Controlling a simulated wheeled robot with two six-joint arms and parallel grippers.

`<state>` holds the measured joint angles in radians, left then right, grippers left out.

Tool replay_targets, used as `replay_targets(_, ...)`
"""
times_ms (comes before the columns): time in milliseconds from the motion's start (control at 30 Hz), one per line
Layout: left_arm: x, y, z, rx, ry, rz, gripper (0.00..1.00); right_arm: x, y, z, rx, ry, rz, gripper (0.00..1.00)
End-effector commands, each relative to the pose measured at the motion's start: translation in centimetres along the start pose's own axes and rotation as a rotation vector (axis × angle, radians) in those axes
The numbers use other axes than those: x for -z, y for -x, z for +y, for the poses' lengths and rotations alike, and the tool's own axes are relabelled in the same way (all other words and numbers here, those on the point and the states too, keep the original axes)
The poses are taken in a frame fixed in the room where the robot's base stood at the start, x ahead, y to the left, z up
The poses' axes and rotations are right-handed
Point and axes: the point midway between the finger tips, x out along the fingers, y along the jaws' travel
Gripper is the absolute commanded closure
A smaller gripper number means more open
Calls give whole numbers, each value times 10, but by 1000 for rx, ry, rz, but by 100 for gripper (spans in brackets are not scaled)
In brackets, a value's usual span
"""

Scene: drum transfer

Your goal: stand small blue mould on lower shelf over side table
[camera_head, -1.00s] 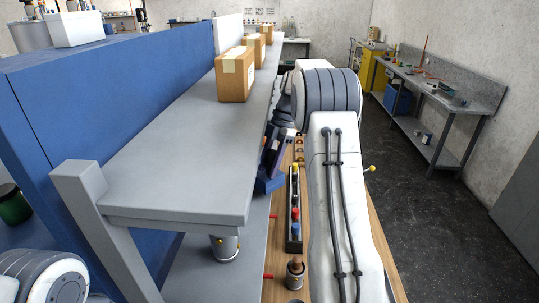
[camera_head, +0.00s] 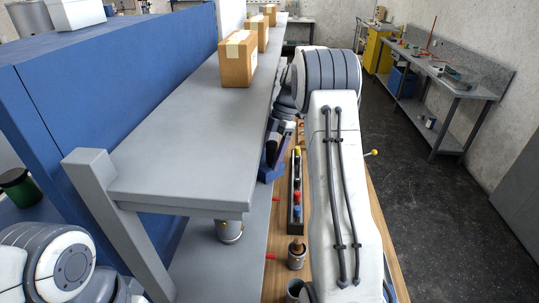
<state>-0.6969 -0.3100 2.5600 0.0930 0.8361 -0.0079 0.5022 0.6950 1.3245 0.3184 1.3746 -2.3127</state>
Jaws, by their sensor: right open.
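A small blue piece, which looks like the blue mould (camera_head: 268,171), shows at the right edge of the grey lower shelf (camera_head: 212,275), beneath the upper shelf's edge. Its left part is hidden by the upper shelf. My right gripper (camera_head: 274,152) is open and dark, just above and against the blue piece in the picture; whether they touch I cannot tell. The wooden side table (camera_head: 275,230) lies to the right of the lower shelf. My left arm shows at the lower left, but its gripper is outside the view.
The grey upper shelf (camera_head: 185,150) carries cardboard boxes (camera_head: 237,62). A metal canister (camera_head: 229,231) stands under its front edge. A dark rack (camera_head: 296,190) with coloured knobs and a small cup (camera_head: 296,258) stand on the side table. Red pegs stick out along the lower shelf.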

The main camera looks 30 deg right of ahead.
Motion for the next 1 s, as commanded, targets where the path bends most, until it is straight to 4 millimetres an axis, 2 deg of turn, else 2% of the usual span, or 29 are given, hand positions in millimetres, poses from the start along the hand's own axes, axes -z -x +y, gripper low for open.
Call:
replay_targets(133,0,-2,0,0,0,0,22,0,5,0,-1,0,-1,27)
replay_targets(233,0,-8,-1,0,0,0,22,-1,17,1,-4,1,-3,27)
replay_targets(400,-1,-19,-1,0,0,0,22,-2,50,1,-6,1,-4,27)
replay_targets(733,-1,-19,-1,0,1,0,22,0,105,1,-2,0,-1,27)
replay_targets(1000,-1,-16,-1,0,0,0,22,0,121,0,-1,0,0,27)
